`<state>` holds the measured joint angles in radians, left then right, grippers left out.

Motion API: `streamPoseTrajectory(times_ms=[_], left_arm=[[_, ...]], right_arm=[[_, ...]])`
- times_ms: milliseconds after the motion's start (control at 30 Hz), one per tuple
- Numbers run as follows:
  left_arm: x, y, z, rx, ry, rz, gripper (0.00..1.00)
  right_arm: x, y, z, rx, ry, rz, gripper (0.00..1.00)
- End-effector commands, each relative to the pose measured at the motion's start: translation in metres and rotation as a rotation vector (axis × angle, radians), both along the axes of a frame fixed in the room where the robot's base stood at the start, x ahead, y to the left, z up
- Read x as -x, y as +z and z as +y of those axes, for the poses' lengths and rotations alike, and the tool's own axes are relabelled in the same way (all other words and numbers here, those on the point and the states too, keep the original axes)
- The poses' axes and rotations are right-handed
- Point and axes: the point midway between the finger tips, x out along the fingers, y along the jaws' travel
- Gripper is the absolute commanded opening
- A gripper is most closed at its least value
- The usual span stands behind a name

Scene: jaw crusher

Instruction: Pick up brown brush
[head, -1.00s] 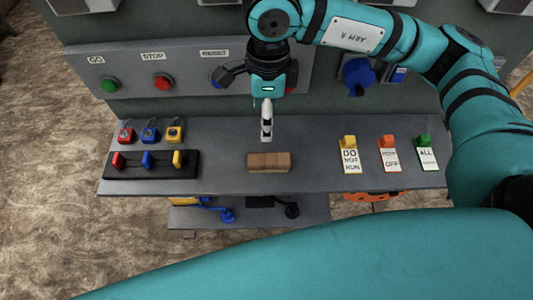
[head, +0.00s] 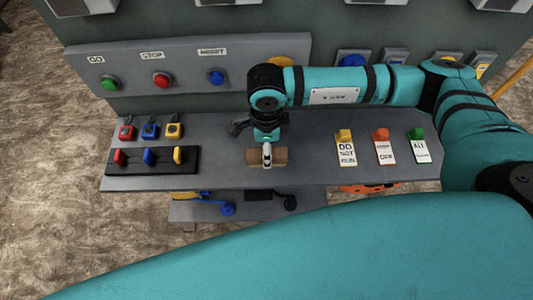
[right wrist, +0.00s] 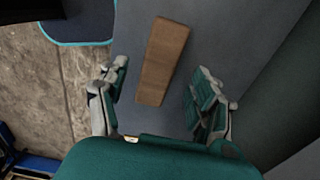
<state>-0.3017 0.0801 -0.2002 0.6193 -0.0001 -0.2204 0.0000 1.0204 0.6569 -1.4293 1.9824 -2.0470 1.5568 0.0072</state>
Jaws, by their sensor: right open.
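The brown brush (head: 281,157) shows as a wooden block lying on the grey shelf (head: 220,178), near its middle. In the right wrist view the brush (right wrist: 162,62) lies lengthwise between the two spread fingers. My right gripper (head: 267,160) points down over the brush and hides its middle in the head view. My left gripper is not in view.
Left of the brush are a black switch block (head: 150,160) and small coloured padlocks (head: 149,129). Standing tags (head: 345,147) are on the right. A panel with push buttons (head: 161,79) rises behind. The shelf is clear on both sides of the brush.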

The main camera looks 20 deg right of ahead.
Motion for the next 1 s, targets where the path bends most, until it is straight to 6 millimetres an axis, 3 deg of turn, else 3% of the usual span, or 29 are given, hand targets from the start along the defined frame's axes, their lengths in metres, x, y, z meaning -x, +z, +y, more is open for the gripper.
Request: streamPoseTrajectory(times_ms=[200,467,933,1000], left_arm=[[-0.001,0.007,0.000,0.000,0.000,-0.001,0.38],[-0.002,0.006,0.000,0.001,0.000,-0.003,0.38],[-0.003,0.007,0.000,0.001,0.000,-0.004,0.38],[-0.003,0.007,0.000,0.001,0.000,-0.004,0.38]], right_arm=[[0.002,-0.027,0.001,0.000,0.002,0.002,0.65],[0.002,-0.030,0.000,0.000,0.001,0.001,0.65],[0.002,-0.030,0.000,0.000,0.001,0.001,0.05],[0.002,-0.029,0.000,-0.001,0.001,0.000,0.03]])
